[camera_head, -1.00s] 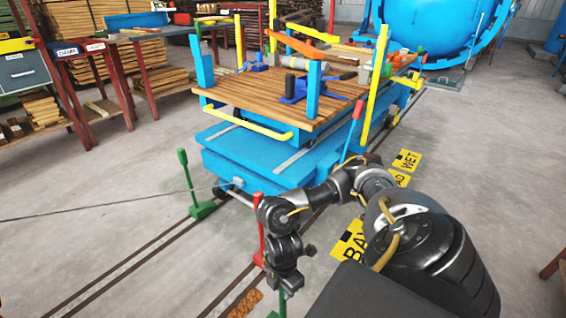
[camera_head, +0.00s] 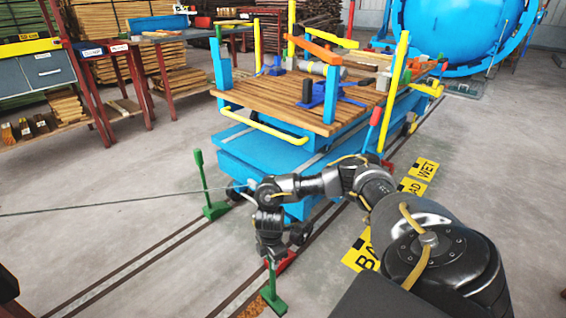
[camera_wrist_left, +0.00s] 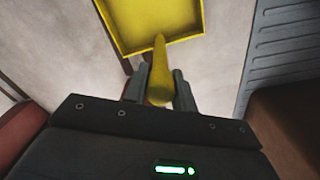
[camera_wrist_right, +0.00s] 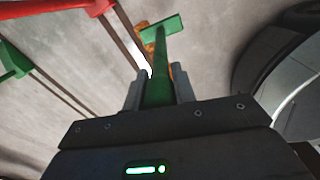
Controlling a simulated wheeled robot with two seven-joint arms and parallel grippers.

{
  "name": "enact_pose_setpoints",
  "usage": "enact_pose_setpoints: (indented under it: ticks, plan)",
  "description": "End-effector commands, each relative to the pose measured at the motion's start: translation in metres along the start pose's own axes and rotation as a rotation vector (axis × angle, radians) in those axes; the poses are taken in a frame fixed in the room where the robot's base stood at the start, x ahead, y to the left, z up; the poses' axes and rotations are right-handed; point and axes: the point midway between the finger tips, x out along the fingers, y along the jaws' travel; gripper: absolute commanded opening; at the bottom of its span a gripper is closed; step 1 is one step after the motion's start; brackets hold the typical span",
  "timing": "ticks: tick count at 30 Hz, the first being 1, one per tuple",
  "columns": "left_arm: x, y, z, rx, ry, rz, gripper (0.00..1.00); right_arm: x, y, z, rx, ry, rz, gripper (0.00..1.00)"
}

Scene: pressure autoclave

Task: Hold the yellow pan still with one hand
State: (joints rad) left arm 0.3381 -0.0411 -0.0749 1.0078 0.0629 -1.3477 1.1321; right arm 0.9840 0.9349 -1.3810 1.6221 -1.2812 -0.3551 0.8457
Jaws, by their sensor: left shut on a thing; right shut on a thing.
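The yellow pan (camera_wrist_left: 150,26) shows at the top of the left wrist view, a shallow tray with a raised rim and a yellow handle (camera_wrist_left: 160,75). My left gripper (camera_wrist_left: 160,88) is shut on that handle. The pan and the left gripper are not in the head view. My right gripper (camera_wrist_right: 155,85) is shut on the shaft of a green lever (camera_wrist_right: 157,60), which has a flat green foot in the right wrist view. In the head view the right gripper (camera_head: 270,258) is low over the rails, at the top of the green lever (camera_head: 273,290).
A blue cart (camera_head: 262,158) with a wooden deck (camera_head: 270,97) stands on floor rails ahead. A second green lever (camera_head: 205,185) stands to the left. A taut rope (camera_head: 110,204) crosses the floor. A blue autoclave (camera_head: 455,30) is at the back right. The left floor is clear.

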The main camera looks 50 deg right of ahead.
Motion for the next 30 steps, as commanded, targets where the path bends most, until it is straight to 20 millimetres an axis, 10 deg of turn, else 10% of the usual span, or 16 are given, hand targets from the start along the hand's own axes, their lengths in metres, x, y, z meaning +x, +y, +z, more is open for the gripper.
enact_pose_setpoints:
  ticks: [12,30]
  plan:
    - [0.000,0.000,0.000,0.000,0.000,0.000,0.00,0.003,0.084,0.028,0.050,-0.001,0.001,0.00]
    - [0.000,0.000,0.000,0.000,0.000,0.000,0.00,0.025,0.091,0.033,0.054,-0.002,-0.003,0.00]
